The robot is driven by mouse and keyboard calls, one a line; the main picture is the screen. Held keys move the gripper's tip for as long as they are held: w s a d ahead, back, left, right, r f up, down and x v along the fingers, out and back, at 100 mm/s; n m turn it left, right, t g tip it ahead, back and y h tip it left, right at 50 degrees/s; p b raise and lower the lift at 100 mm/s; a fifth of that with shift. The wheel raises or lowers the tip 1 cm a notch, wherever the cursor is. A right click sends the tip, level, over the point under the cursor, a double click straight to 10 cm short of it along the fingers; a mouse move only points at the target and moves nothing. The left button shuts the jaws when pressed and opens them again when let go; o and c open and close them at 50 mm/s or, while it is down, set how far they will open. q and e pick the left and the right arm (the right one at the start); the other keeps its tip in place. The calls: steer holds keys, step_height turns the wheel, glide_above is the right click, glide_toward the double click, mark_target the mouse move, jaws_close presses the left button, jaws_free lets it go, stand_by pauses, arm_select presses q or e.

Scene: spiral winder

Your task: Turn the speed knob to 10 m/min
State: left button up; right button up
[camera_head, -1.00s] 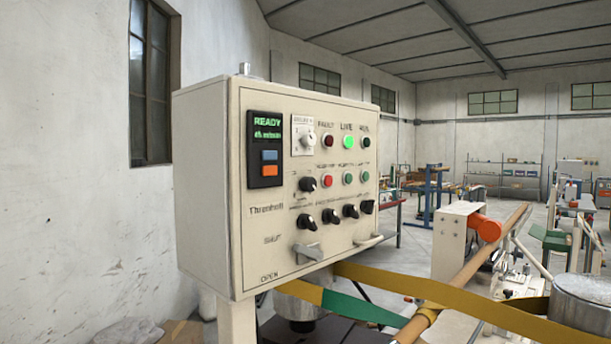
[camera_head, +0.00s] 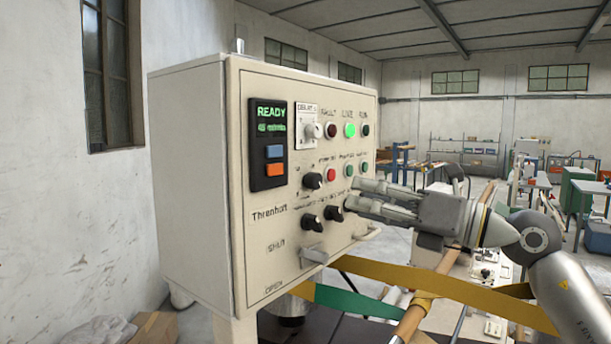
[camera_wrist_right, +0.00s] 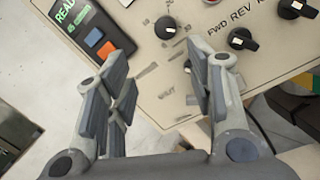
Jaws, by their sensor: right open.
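I cannot read which is the speed knob. My right gripper (camera_head: 352,196) is in front of the panel's right half, hiding the knobs at the right of the lower row. In the right wrist view its fingers (camera_wrist_right: 157,62) are spread and empty; a knob (camera_wrist_right: 165,27) shows beyond the gap and another (camera_wrist_right: 242,39) right of it. The left gripper is not in view.
The display (camera_head: 269,122) reads READY in green, with blue and orange buttons below. A green lamp (camera_head: 350,130) is lit. A handle (camera_head: 315,255) sticks out at the panel's lower edge. A yellow-green strip (camera_head: 400,280) runs below my right arm.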

mark_target(319, 181)
steer(key=shift+n+h, duration=0.4)
steer(key=shift+h, duration=0.4)
steer(key=w+a+p, duration=0.1)
steer(key=w+a, duration=0.1)
steer(key=w+a+r+p, duration=0.1)
steer(key=w+a+p, duration=0.1)
steer(key=a, duration=0.1)
steer(key=w+a+r+p, duration=0.1)
steer(key=a+p, duration=0.1)
steer(key=shift+w+a+r, duration=0.1)
steer(key=shift+w+a, duration=0.1)
steer(key=shift+w, duration=0.2)
steer(key=shift+w+a, duration=0.3)
steer(key=shift+a, duration=0.05)
